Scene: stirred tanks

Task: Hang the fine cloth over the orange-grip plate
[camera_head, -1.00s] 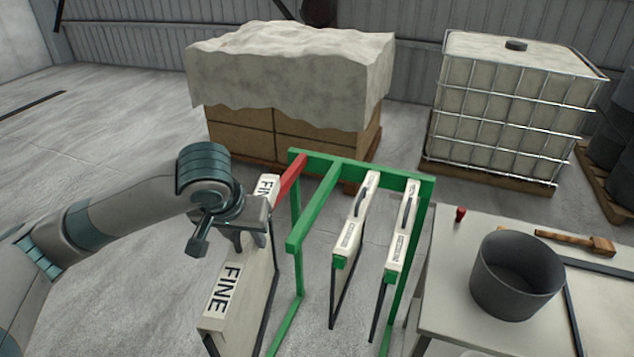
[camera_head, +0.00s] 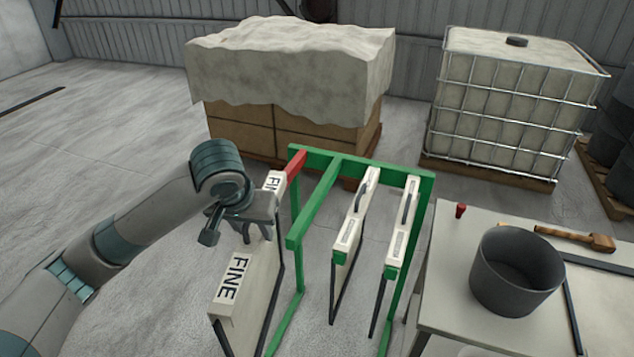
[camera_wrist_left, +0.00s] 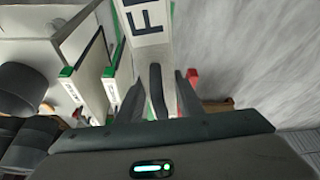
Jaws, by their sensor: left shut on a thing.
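My left gripper (camera_head: 258,230) is shut on the dark handle (camera_wrist_left: 157,88) of a cream slab lettered FINE (camera_head: 232,310), which I take as the fine cloth. The slab hangs upright, just left of the green rack (camera_head: 318,205). Its far end is close to the rack's red bar (camera_head: 291,172); I cannot tell whether they touch. Two slim cream plates hang in the rack, a left plate (camera_head: 345,238) and a right plate (camera_head: 398,235). Both have dark grips, and I see no orange grip. My right gripper is not in view.
A table (camera_head: 450,270) at the right holds a grey bucket (camera_head: 516,275), a wooden mallet (camera_head: 575,238) and a small red object (camera_head: 460,210). Covered boxes (camera_head: 290,130) and a caged tank (camera_head: 510,110) stand behind.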

